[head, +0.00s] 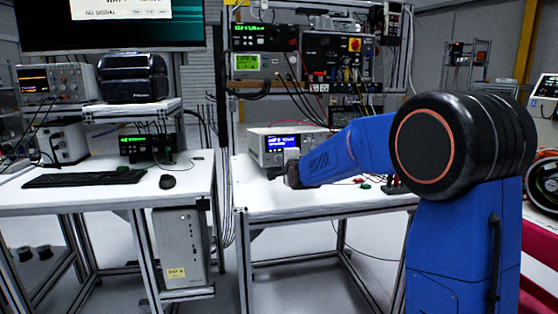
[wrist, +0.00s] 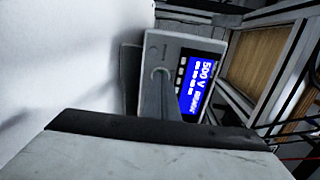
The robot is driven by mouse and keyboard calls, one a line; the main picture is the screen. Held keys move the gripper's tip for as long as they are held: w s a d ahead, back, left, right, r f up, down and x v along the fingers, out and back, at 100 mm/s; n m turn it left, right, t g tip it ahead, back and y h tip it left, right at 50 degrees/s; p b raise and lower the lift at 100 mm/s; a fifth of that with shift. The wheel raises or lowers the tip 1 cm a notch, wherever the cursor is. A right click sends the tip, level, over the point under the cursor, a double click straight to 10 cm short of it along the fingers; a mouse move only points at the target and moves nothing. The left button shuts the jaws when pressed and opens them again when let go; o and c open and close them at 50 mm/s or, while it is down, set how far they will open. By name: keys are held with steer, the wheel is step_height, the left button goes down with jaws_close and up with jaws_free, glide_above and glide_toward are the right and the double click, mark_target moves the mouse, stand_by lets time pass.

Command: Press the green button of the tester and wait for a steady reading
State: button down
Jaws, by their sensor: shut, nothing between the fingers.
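The tester (head: 267,158) is a light grey box with a lit blue display, standing at the back of the right white bench. In the wrist view the tester (wrist: 160,43) is turned on its side, and its blue display reads 500 V with smaller text I cannot make out. My gripper (head: 291,156) is in front of the tester's face. In the wrist view my gripper (wrist: 161,76) is shut and empty, its tips against or very close to the panel beside the display. Contact cannot be told. I cannot see the green button; the fingers may cover it.
A shelf rack with a green-screen instrument (head: 250,65) and hanging cables stands above the bench. Small red and green parts (head: 365,185) lie on the bench right of my gripper. The left desk holds a keyboard (head: 85,178) and mouse. A monitor (head: 110,28) shows NO SIGNAL.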

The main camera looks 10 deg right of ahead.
steer(key=shift+w, duration=0.2)
steer(key=shift+s, duration=0.1)
stand_by(0.4)
steer(key=shift+s+r, duration=0.1)
steer(key=shift+s, duration=0.8)
steer(key=shift+s, duration=0.1)
steer(key=s, duration=0.7)
steer(key=shift+s+d+r, duration=0.15)
steer(key=shift+d+r, duration=0.15)
steer(key=shift+r, duration=0.15)
